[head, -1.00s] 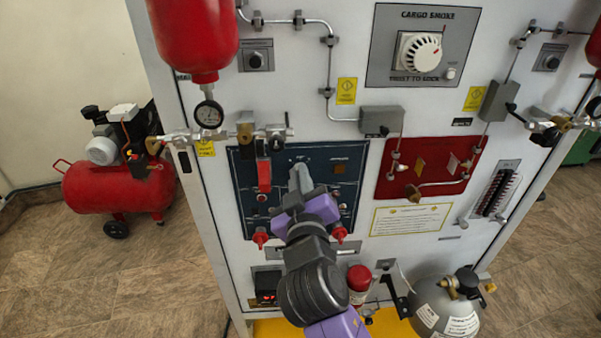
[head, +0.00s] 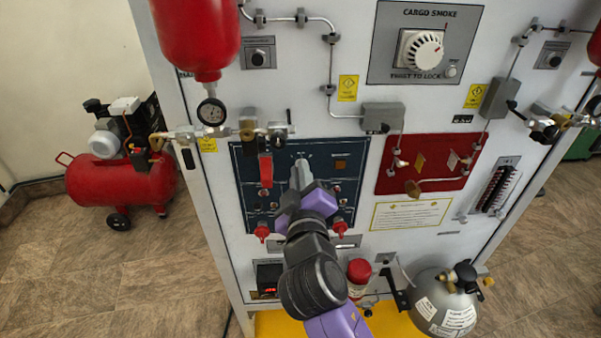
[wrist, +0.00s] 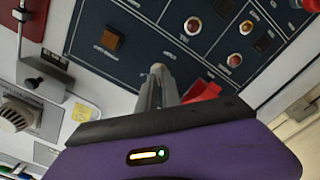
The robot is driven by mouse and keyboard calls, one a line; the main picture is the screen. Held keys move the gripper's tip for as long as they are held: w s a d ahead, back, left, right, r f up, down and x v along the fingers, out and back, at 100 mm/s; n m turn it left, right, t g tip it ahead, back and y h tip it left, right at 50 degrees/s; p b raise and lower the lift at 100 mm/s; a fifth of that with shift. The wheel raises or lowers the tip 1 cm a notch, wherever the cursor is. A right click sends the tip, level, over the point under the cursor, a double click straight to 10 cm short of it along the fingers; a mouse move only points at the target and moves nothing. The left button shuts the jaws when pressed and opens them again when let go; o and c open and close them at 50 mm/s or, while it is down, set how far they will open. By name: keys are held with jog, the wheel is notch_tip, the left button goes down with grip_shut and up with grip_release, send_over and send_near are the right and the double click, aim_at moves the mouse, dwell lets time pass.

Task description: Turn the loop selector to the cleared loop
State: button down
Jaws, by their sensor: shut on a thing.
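My gripper (head: 301,168) reaches the dark blue panel (head: 345,148) on the front of the white cabinet. Its fingers are shut at the upper middle of the panel, below small white lettering. In the wrist view the grey fingertips (wrist: 158,70) are close together against the panel. They are shut on what I take to be the loop selector. The fingers hide its knob, so I cannot read its position or its pointer. An amber square (head: 341,165) is to the right of the fingers.
A red guarded lever (head: 265,172) is close left of the fingers. Red-capped fittings (head: 262,232) stick out at the panel's lower edge. A red panel (head: 385,180) with pipes is to the right, and a grey cylinder (head: 445,305) stands at the lower right.

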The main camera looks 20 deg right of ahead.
jog(key=c, duration=1.5)
grip_release()
jog(key=b+v, duration=0.2)
jog(key=v, duration=0.6)
jog(key=shift+w+r, duration=0.1)
